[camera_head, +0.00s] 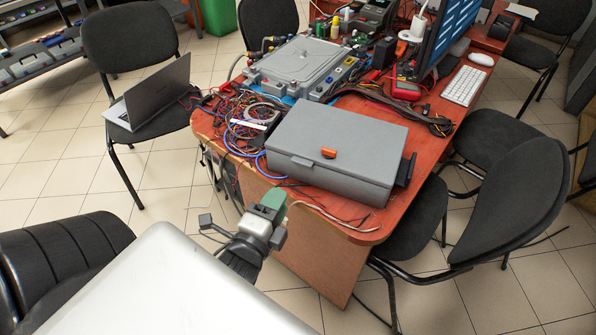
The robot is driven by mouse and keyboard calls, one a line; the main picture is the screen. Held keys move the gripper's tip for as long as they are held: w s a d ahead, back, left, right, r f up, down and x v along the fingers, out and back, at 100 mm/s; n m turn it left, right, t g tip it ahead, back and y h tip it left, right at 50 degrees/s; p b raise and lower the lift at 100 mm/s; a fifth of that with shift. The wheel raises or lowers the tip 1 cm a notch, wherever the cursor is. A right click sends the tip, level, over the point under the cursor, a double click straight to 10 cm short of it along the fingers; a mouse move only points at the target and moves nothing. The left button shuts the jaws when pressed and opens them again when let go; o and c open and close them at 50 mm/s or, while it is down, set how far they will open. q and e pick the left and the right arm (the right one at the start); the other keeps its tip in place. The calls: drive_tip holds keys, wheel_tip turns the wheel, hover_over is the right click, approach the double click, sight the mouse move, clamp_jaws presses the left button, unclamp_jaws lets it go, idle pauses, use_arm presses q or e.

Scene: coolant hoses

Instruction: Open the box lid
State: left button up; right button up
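The grey box (335,150) sits near the front end of the red-brown table, and its flat lid is closed. My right gripper is not in view.
Tangled wires (250,125) lie left of the box. A large grey metal unit (302,67), a monitor (447,35) and a keyboard (464,86) are farther back on the table (440,115). Chairs (515,200) stand close on the right. A laptop (150,92) rests on a left chair.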

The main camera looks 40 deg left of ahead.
sight(301, 165)
use_arm(q)
drive_tip(key=w, duration=0.3)
drive_tip(key=w+a, duration=0.1)
drive_tip(key=w, duration=0.6)
drive_tip(key=shift+w+a+p, duration=0.15)
drive_tip(key=shift+a+p, duration=0.15)
drive_tip(key=shift+a, duration=0.1)
clamp_jaws()
